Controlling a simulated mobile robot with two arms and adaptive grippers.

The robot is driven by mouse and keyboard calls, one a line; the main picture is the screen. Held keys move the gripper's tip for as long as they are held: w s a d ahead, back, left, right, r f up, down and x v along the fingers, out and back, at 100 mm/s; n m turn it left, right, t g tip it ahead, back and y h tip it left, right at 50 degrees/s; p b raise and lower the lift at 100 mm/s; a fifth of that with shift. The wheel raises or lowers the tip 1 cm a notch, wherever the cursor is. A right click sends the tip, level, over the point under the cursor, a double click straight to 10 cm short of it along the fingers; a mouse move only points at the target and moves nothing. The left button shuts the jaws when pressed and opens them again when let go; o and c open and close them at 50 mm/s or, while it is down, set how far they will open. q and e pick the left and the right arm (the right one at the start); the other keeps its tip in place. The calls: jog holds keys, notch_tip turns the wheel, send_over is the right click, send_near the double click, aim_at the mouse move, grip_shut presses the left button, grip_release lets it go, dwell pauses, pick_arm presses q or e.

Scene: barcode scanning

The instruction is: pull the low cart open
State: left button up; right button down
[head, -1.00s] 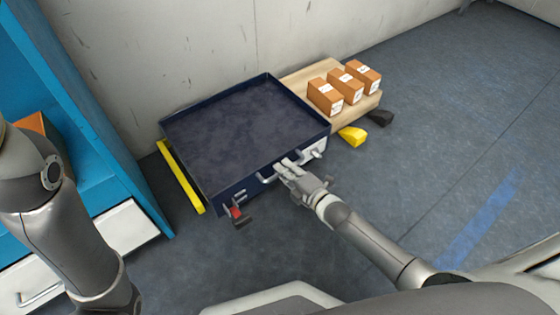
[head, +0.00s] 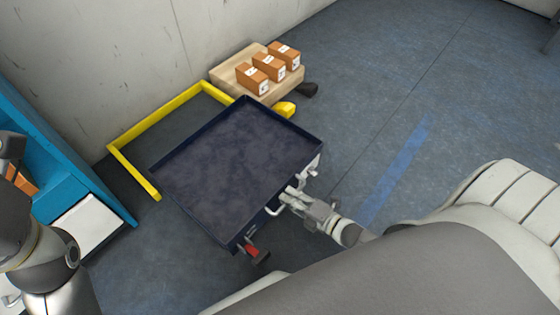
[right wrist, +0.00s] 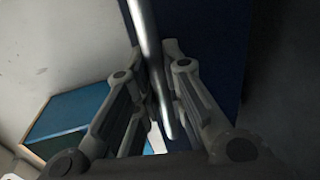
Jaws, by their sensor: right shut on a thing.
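The low cart (head: 238,165) is a dark blue, shallow, empty tray with a grey handle on its near side. It stands partly out of a yellow floor frame (head: 150,125), apart from the wall. My right gripper (head: 288,198) is shut on the cart handle at the near edge. In the right wrist view, the handle (right wrist: 146,45) runs as a metal bar between the fingers, beside the cart's dark blue side (right wrist: 195,50). My left arm shows at the left edge, but its gripper is out of view.
A wooden pallet (head: 228,76) with brown boxes (head: 268,67) stands by the wall behind the cart. A yellow part (head: 285,109) sticks out beside it. A blue shelf unit (head: 60,185) stands at left. The floor at right is clear.

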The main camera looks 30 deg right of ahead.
jog(key=shift+f+v, duration=0.15)
jog(key=shift+v, duration=0.55)
jog(key=shift+f+v, duration=0.1)
jog(key=shift+v, duration=0.6)
jog(key=c, duration=1.5)
grip_release()
jog(key=v, duration=1.2)
